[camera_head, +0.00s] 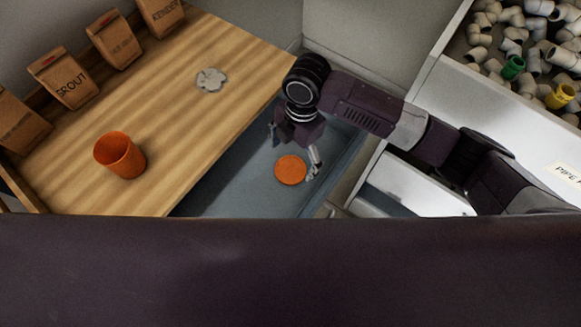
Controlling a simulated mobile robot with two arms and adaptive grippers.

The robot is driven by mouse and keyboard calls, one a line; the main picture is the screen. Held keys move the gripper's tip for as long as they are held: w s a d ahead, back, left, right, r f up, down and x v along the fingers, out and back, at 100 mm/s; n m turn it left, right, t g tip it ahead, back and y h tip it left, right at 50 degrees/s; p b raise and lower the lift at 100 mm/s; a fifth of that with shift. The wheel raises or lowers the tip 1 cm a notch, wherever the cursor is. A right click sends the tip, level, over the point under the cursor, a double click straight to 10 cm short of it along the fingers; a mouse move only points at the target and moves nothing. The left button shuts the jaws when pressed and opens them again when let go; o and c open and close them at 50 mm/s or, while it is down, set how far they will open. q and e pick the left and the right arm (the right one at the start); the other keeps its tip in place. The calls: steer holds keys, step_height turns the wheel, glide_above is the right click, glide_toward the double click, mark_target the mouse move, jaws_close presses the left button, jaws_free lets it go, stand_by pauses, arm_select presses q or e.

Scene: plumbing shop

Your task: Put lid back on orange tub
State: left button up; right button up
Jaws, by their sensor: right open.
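The orange tub (120,155) stands upright and uncovered on the wooden worktop, left of centre. A round, flat orange lid (290,169) shows lower down, over the blue-grey surface right of the worktop. My right gripper (296,150) comes in from the right and points down at the lid. Its fingers are open, one to the upper left of the lid and one by its right edge. I cannot tell whether they touch the lid. My left gripper is not in view.
Several brown paper bags (63,78), one marked GROUT, line the worktop's back edge. A grey splat-shaped piece (211,79) lies on the worktop (190,120). A bin of pipe fittings (510,45) is at the upper right. My dark body fills the bottom.

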mark_target(291, 169)
steer(key=shift+s+a+f, duration=0.15)
steer(key=shift+f, duration=1.8)
steer(key=shift+c, duration=0.5)
steer(key=c, duration=0.7)
